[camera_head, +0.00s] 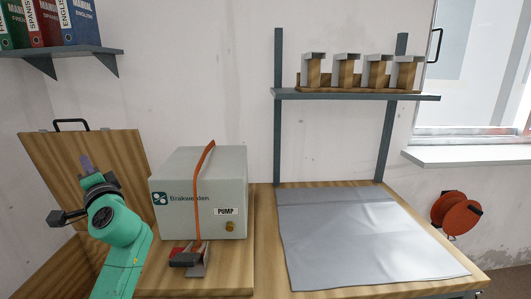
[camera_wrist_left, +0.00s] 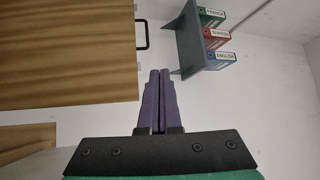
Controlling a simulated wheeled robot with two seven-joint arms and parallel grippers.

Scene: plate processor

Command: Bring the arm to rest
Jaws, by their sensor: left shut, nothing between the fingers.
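My left arm is green and comes in from the lower left in the head view. Its gripper (camera_head: 86,163) points up in front of an upright wooden panel with a black handle (camera_head: 128,150), left of the pump box. In the left wrist view the two purple fingers (camera_wrist_left: 159,78) are together with nothing between them. They point at open space between the wooden panel and the shelf of binders. My right gripper is in neither view.
A grey pump box (camera_head: 190,222) with an orange strap stands on the wooden bench. A red and grey clamp (camera_head: 189,260) lies before it. A grey mat (camera_head: 370,235) covers the right bench. A binder shelf (camera_head: 60,57) hangs upper left. A shelf with wooden blocks (camera_head: 350,96) stands behind the mat.

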